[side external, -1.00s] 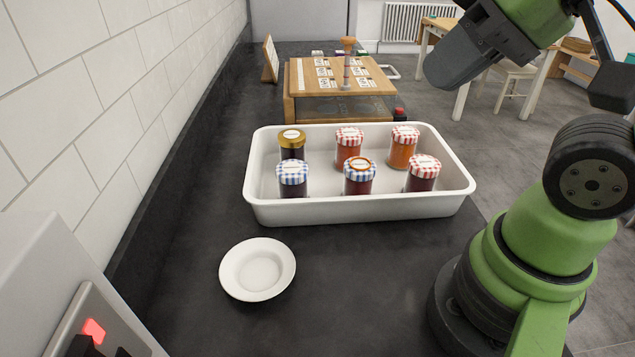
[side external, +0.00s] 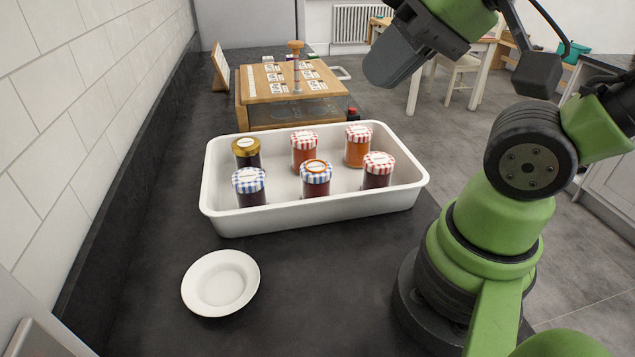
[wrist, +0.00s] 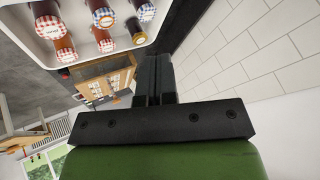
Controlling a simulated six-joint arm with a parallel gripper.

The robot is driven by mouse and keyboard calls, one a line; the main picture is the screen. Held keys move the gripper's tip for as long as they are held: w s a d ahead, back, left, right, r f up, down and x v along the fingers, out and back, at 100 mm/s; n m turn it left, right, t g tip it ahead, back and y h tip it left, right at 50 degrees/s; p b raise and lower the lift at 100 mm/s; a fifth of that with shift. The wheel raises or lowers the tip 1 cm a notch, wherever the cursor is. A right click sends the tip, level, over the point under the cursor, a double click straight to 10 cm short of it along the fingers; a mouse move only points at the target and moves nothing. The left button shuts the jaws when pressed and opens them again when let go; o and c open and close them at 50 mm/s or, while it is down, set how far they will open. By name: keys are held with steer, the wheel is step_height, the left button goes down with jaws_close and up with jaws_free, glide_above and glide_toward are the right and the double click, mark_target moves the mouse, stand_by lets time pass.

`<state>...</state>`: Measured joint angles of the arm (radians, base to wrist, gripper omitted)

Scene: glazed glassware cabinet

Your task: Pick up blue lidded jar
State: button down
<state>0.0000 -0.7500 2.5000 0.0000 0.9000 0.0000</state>
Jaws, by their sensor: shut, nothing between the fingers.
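Two jars with blue checked lids stand upright in the front row of a white tray (side external: 310,217). The left blue-lidded jar (side external: 249,188) has a plain white label on top; it also shows in the wrist view (wrist: 144,10). The middle blue-lidded jar (side external: 316,180) has an orange-brown ring on its lid; it shows in the wrist view (wrist: 103,17) too. My gripper (side external: 380,68) is above and beyond the tray's back right, well clear of the jars. Its dark fingers (wrist: 154,70) are together and empty in the wrist view.
A gold-lidded jar (side external: 246,153) and red-checked jars (side external: 304,150) share the tray. A white dish (side external: 221,283) sits in front. A wooden board (side external: 285,85) with a stamp-like handle stands behind. A tiled wall runs along the left.

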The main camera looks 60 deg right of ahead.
steer(key=c, duration=1.8)
jaws_free()
steer(key=o, duration=1.7)
steer(key=n+g+h, duration=0.1)
steer(key=g+h, duration=0.1)
steer(key=g, duration=0.3)
glide_above(316, 167)
steer(key=s+a, duration=0.1)
steer(key=a, duration=0.1)
step_height(316, 167, down, 13)
steer(key=shift+n+g, duration=0.4)
steer(key=f, duration=0.2)
steer(key=d+f, duration=0.1)
steer(key=f, duration=0.4)
steer(key=shift+w+d+f, duration=0.15)
steer(key=shift+w+d, duration=0.15)
steer(key=shift+w, duration=0.1)
steer(key=shift+w+d+f, duration=0.15)
steer(key=shift+f, duration=1.45)
steer(key=shift+w+d+f, duration=0.1)
steer(key=shift+f, duration=1.45)
